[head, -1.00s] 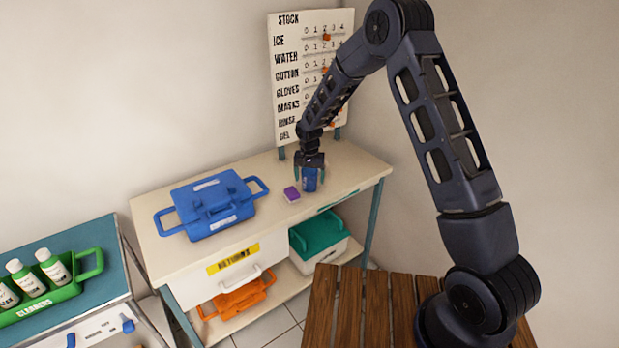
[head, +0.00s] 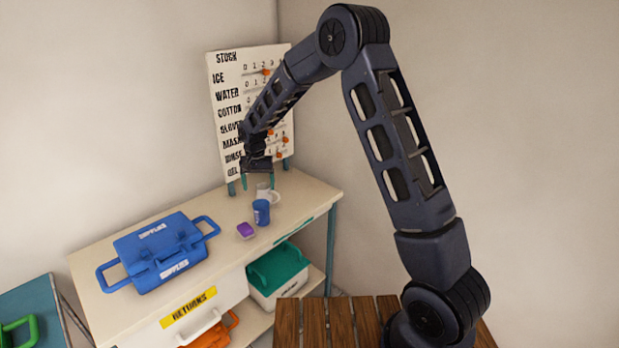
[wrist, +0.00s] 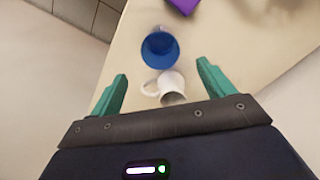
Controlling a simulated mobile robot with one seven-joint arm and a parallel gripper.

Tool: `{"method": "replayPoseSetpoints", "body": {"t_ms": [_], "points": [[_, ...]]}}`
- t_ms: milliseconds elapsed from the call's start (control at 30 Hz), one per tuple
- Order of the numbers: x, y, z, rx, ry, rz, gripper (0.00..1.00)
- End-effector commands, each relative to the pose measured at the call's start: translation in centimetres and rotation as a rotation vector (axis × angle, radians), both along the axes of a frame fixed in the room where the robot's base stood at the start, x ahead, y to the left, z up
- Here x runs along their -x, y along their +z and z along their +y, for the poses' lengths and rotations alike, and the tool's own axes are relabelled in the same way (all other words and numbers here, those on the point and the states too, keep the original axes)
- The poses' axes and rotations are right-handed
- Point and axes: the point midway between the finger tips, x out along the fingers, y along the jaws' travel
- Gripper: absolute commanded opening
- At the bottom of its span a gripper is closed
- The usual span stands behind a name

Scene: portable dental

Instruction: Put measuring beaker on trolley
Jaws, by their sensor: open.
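A white cup with a side handle (head: 275,198) stands on the cream worktop (head: 220,222), behind a blue cup (head: 261,212). I cannot tell for certain which is the measuring beaker. My gripper (head: 258,180) is open and empty, above the white cup. In the wrist view, the white cup (wrist: 172,87) lies between the open teal fingers of my gripper (wrist: 162,72), its lower part hidden by the gripper body. The blue cup (wrist: 160,48) is just beyond the fingertips. A teal-topped unit (head: 35,300), perhaps the trolley, is partly visible at lower left.
A purple block (head: 246,230) lies beside the blue cup. A blue supplies case (head: 160,252) fills the worktop's left part. The stock board (head: 228,110) stands close behind my gripper. A green-lidded box (head: 277,270) sits on the lower shelf. The worktop's right end is clear.

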Motion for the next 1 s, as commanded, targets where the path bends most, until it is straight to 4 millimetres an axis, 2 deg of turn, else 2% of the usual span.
{"method": "replayPoseSetpoints", "body": {"t_ms": [167, 267, 433, 633, 800, 1000], "points": [[-0.1, 0.5, -0.4, -0.002, -0.001, -0.004, 0.81], [-0.1, 2.0, -1.9, -0.007, -0.001, -0.014, 0.81], [0.0, 6.8, -6.8, -0.022, -0.003, -0.046, 0.81], [1.4, 12.1, -13.2, -0.034, -0.001, -0.087, 0.81], [3.3, 15.9, -18.5, -0.042, -0.001, -0.124, 0.81], [6.4, 19.6, -24.4, -0.047, 0.0, -0.167, 0.81]]}}
